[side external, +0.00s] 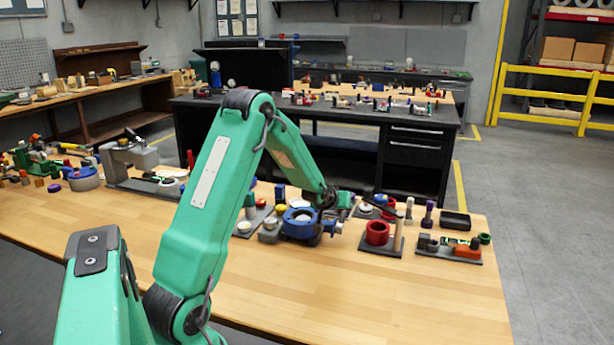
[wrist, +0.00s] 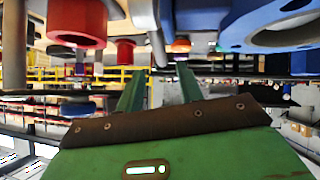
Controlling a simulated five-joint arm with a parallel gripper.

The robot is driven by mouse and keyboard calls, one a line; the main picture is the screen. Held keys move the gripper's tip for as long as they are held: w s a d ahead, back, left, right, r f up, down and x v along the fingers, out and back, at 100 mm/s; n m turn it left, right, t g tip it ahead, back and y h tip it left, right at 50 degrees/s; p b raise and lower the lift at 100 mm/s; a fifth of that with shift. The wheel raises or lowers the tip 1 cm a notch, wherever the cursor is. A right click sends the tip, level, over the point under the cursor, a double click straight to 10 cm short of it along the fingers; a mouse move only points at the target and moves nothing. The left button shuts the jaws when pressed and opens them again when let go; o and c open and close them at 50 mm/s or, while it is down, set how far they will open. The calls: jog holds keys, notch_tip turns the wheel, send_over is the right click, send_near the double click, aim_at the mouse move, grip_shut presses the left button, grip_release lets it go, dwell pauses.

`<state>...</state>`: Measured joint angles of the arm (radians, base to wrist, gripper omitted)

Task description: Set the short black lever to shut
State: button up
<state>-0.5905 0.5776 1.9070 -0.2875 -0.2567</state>
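My gripper (wrist: 159,72) shows in the wrist view with its two green fingers apart and nothing clearly held between them. The wrist picture appears upside down. A blue round valve housing (wrist: 285,28) is at its upper right, and a pale metal post (wrist: 148,22) is close to the fingers. In the side view the blue housing (side external: 301,224) sits on the bench below my wrist. I cannot make out the short black lever for certain in either view; my arm's end and nearby dark parts crowd that spot.
A red cup-like part (side external: 377,233) stands on a grey plate to the right, with upright pins beside it. Another plate with an orange part (side external: 467,251) lies farther right. The front of the wooden bench (side external: 400,300) is clear.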

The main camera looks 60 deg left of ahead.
jog(key=shift+c, duration=0.5)
grip_shut()
jog(key=shift+a+r, duration=0.1)
jog(key=shift+r, duration=0.35)
jog(key=s+r+g+h, duration=0.1)
jog(key=s+r+g, duration=0.1)
jog(key=r, duration=0.3)
jog(key=s+d+r+g+h, duration=0.1)
jog(key=s+r+g+h, duration=0.1)
jog(key=r, duration=0.4)
jog(key=shift+d+r+m+g, duration=0.2)
jog(key=shift+d+m+g, duration=0.05)
jog(key=shift+m+g, duration=0.15)
